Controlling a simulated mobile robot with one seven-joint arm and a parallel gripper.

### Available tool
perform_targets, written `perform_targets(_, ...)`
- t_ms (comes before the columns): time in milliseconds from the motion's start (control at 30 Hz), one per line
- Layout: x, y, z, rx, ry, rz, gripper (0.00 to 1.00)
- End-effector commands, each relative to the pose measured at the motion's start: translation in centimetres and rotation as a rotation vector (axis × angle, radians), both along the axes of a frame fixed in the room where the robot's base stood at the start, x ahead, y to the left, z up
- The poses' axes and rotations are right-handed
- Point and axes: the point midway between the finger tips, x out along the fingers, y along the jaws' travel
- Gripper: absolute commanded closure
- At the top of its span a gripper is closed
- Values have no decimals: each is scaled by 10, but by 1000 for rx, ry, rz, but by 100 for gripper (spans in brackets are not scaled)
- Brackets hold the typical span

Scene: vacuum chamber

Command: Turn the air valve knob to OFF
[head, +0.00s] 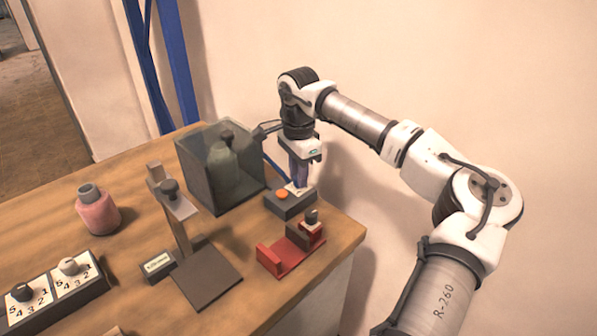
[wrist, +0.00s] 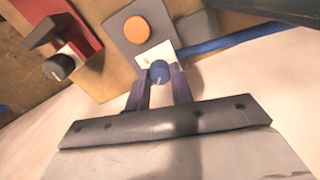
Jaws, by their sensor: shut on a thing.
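A grey box (head: 290,206) with an orange button (head: 282,194) stands near the right edge of the bench. In the wrist view a blue knob (wrist: 159,70) sits on a pale plate (wrist: 153,53) beside the orange button (wrist: 136,30). My gripper (wrist: 160,78) is shut on the blue knob, one finger on each side. In the head view my gripper (head: 299,184) points down at this box and hides the knob. The knob's pointer and any lettering on the plate are too small to read.
A red stand with a dark knob (head: 279,258) is just in front of the grey box. A clear chamber (head: 200,180) holding a green bottle (head: 224,168) is behind left. A dark metal stand (head: 205,276), pink bottle (head: 97,210) and numbered knob panel (head: 55,289) are farther left.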

Motion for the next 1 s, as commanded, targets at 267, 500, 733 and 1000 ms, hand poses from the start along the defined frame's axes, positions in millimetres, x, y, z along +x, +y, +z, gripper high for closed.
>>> perform_targets(267,0,1,1,0,-2,4,100)
perform_targets(500,0,0,1,0,-1,3,56)
perform_targets(733,0,0,0,-1,-1,2,55)
perform_targets(1000,1,0,22,-2,-4,2,55)
